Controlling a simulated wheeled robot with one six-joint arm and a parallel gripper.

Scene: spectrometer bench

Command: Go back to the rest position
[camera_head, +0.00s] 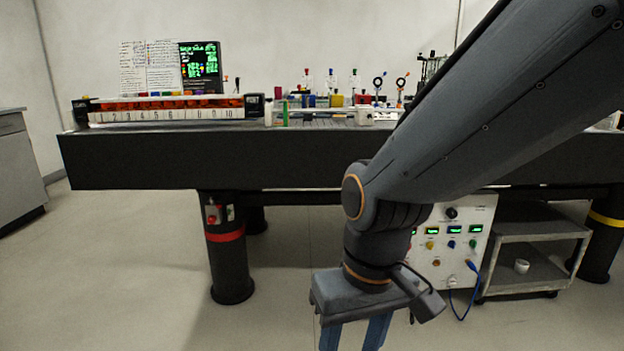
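My gripper (355,335) hangs at the bottom of the head view, pointing down over the floor in front of the bench. Its two blue-grey fingers stand apart with a gap between them. The fingertips are cut off by the lower edge of the picture. I see nothing between the visible parts of the fingers. My arm comes down from the upper right and covers part of the bench's right half.
The dark bench (150,163) spans the view, carrying a numbered rack (175,114), optics and small bottles. Below it stand a white control box (455,240) with a blue cable and a grey cart (535,238) with a white cup (521,266). The floor at left is clear.

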